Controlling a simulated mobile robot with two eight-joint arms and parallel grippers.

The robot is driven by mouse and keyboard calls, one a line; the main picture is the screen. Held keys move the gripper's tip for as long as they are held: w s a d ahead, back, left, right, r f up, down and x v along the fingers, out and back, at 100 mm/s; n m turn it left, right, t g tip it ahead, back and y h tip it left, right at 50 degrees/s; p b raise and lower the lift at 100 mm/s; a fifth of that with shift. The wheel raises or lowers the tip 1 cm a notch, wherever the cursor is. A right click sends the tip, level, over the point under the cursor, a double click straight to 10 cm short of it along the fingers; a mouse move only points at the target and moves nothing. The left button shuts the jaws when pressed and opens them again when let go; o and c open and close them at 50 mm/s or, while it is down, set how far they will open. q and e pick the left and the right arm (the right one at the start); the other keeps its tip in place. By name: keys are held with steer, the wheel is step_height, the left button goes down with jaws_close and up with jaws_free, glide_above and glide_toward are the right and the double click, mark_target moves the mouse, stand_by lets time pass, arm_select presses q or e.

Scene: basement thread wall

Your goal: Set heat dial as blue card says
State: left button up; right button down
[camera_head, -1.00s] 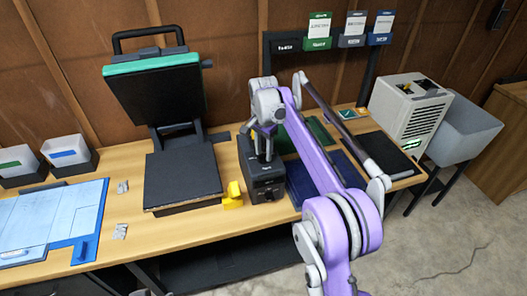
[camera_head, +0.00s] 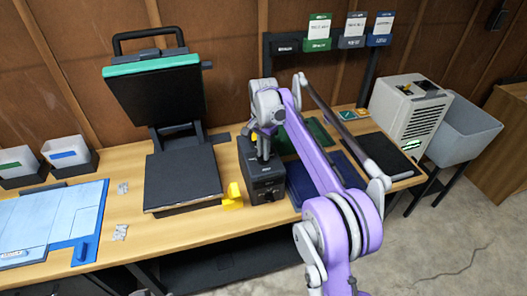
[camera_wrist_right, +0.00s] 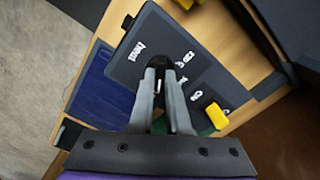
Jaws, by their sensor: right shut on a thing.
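The dark heat control box (camera_head: 262,182) stands on the bench to the right of the heat press. In the right wrist view its face (camera_wrist_right: 140,42) shows white markings, tilted and too blurred to read. My right gripper (camera_head: 263,156) is over the box from above; in the right wrist view its fingers (camera_wrist_right: 160,82) are shut on the black heat dial (camera_wrist_right: 159,62), which they mostly hide. The dial's setting cannot be read. The blue card (camera_head: 384,21) stands in the rightmost holder on the back rail; its writing is too small to read. My left gripper is not in view.
The open heat press (camera_head: 183,178) stands close left, with a yellow block (camera_head: 233,196) between. A yellow part (camera_wrist_right: 216,116) sits on the box near my fingers. Dark blue cloth (camera_head: 305,186) lies to the right. Green (camera_head: 319,27) and grey (camera_head: 354,25) cards share the rail.

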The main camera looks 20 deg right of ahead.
steer(key=n+p, duration=0.1)
steer(key=n, duration=0.4)
steer(key=shift+n, duration=0.3)
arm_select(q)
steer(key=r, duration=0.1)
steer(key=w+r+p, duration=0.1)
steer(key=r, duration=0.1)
arm_select(e)
steer(key=n, duration=0.5)
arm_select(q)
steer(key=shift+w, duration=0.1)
arm_select(e)
steer(key=shift+n, duration=0.4)
steer(key=c, duration=0.9)
jaws_free()
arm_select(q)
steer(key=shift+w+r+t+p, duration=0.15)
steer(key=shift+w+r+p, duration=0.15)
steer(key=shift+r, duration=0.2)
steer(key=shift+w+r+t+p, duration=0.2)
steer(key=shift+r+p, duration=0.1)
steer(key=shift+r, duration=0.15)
arm_select(e)
step_height(320, 180, up, 11)
steer(key=shift+f, duration=0.1)
